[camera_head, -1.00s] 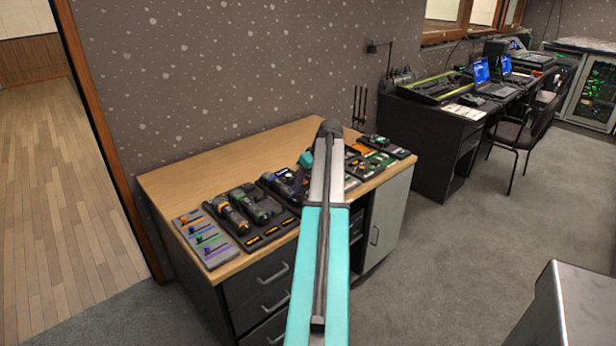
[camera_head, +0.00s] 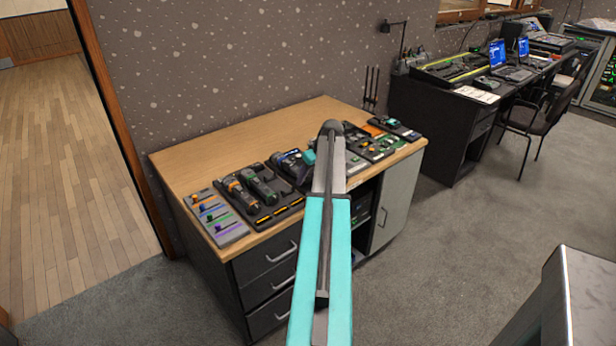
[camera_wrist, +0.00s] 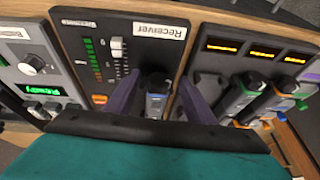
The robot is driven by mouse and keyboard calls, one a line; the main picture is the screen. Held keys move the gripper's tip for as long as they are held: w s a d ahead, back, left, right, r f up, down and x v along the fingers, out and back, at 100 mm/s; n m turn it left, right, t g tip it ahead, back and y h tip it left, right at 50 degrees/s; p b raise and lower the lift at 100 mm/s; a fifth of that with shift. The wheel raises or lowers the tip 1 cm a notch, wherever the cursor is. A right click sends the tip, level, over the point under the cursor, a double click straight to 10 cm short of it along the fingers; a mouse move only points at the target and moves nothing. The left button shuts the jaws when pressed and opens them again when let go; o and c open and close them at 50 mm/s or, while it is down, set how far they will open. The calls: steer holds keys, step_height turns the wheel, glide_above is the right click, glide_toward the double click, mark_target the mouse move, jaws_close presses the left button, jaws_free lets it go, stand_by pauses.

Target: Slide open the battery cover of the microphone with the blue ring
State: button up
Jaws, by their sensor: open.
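The microphone with the blue ring (camera_wrist: 157,97) stands out from the dark receiver panel in the wrist view, with a dark end and a blue band. Its battery cover cannot be made out. My gripper (camera_wrist: 152,90) is open, with one purple finger on each side of this microphone. Whether the fingers touch it is unclear. In the head view my teal gripper body (camera_head: 308,157) is over the middle of the desk, partly hidden by my arm, and the microphone there is mostly hidden.
A green-ringed microphone (camera_wrist: 240,99) and an orange-ringed one lie close to the right, under orange displays (camera_wrist: 262,50). A knob unit (camera_wrist: 33,66) is at the left. The wooden desk (camera_head: 235,140) is clear behind the devices. A fader panel (camera_head: 216,219) lies at its left end.

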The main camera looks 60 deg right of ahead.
steer(key=c, duration=1.1)
steer(key=shift+s+a, duration=0.3)
steer(key=shift+s, duration=0.6)
steer(key=shift+s+a, duration=0.3)
steer(key=shift+s, duration=0.55)
steer(key=shift+s+a, duration=0.3)
steer(key=shift+s, duration=0.6)
steer(key=o, duration=1.1)
steer(key=shift+r, duration=0.1)
steer(key=b+v, duration=0.1)
steer(key=v, duration=1.2)
steer(key=shift+s+d+r+b, duration=0.1)
steer(key=shift+r+b, duration=0.25)
